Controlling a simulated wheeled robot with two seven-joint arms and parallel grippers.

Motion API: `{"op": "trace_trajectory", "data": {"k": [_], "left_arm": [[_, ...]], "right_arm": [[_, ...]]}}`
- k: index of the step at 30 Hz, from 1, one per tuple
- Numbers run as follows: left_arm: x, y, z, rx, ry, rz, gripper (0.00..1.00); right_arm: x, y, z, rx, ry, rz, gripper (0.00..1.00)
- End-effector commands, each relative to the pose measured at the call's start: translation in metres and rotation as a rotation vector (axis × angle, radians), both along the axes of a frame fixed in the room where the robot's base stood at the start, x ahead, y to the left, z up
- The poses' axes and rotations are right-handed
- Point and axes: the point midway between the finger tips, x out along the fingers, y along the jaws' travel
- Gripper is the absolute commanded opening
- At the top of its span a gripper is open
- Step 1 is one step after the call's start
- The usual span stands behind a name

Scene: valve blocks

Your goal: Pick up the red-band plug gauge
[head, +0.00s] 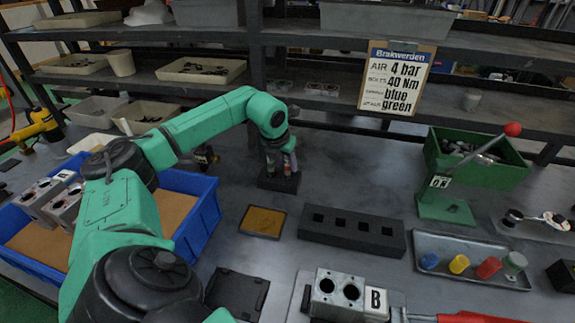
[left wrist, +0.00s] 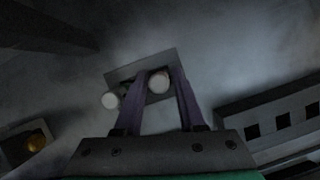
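A small black block (head: 278,181) stands on the bench below my left gripper (head: 281,158) and holds upright plug gauges. One gauge with a pinkish-red part (head: 289,162) shows at the gripper. In the left wrist view the gripper's two purple fingers (left wrist: 161,72) stand apart, one on each side of a gauge's pale round end (left wrist: 159,82). A second pale end (left wrist: 110,101) lies outside the left finger. Band colours cannot be read in the wrist view. The block (left wrist: 140,67) is partly hidden behind the fingers. My right gripper is not in view.
A long black block with square holes (head: 352,232) and a tan square tray (head: 263,221) lie in front. A blue bin (head: 206,214) is at left. A grey tray with coloured caps (head: 471,260) and a green lever press (head: 446,208) are at right. Shelves run behind.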

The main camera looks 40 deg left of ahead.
Motion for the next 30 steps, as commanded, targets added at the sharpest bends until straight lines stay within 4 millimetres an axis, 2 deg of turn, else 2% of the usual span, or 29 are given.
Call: {"op": "trace_trajectory", "data": {"k": [3, 8, 9, 11, 23, 26, 30], "left_arm": [[0.003, 0.001, -0.008, -0.001, 0.0, 0.0, 0.39], [0.003, 0.001, -0.008, 0.001, -0.001, -0.001, 0.39], [0.003, 0.001, -0.008, 0.001, -0.001, -0.001, 0.24], [0.003, 0.001, -0.008, 0.001, -0.001, -0.001, 0.01], [0.004, 0.001, -0.003, 0.0, -0.003, 0.0, 0.0], [0.004, 0.0, 0.007, 0.0, -0.004, -0.002, 0.0], [0.005, 0.0, 0.038, -0.001, -0.008, -0.001, 0.0]], "right_arm": [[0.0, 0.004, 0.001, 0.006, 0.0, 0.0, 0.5], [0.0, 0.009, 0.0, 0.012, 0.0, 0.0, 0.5], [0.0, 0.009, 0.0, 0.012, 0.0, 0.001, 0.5], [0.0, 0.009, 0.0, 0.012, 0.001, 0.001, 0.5], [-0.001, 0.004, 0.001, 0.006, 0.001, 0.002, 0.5], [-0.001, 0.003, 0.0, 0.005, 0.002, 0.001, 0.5], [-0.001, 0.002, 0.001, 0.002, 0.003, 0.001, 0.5]]}}
